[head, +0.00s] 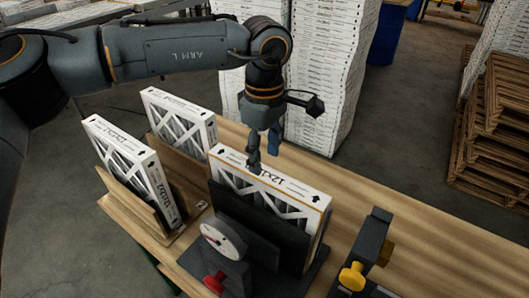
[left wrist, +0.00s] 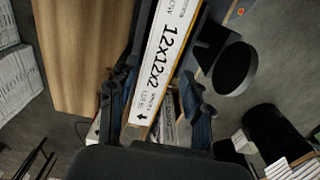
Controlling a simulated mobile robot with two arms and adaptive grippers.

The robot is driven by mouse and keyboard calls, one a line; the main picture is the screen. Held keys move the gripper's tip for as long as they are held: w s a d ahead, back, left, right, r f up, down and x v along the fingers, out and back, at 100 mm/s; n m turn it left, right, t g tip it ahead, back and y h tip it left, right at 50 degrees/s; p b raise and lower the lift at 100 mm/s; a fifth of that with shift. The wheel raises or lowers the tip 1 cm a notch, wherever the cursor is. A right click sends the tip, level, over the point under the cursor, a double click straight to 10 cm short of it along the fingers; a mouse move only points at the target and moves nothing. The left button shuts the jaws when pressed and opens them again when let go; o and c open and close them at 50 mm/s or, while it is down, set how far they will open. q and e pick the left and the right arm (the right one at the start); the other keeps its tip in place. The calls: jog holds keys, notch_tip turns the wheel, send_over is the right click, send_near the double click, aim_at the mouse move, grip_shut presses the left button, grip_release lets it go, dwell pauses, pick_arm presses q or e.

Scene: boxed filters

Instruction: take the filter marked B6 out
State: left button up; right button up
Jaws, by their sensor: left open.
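A white boxed filter (head: 270,186) stands upright in a black fixture (head: 262,225) with a round dial, on the wooden bench. Its top edge reads 12x12x2; I cannot make out a B6 mark on it. My left gripper (head: 263,155) is open above this filter's top edge, pointing down. In the left wrist view the filter's printed edge (left wrist: 165,50) runs between the open fingers (left wrist: 158,95), with a gap on each side. Two more filters, a front one (head: 130,170) and a back one (head: 182,123), stand in wooden slots to the left. My right gripper is not in view.
The bench (head: 400,210) is clear to the right of the fixture, apart from a black device with a yellow knob (head: 352,275). A red knob (head: 214,283) sits below the dial (head: 222,240). Stacked white boxes (head: 328,70) stand behind the bench, wooden pallets (head: 497,130) at right.

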pick_arm(q)
jog(key=o, duration=0.6)
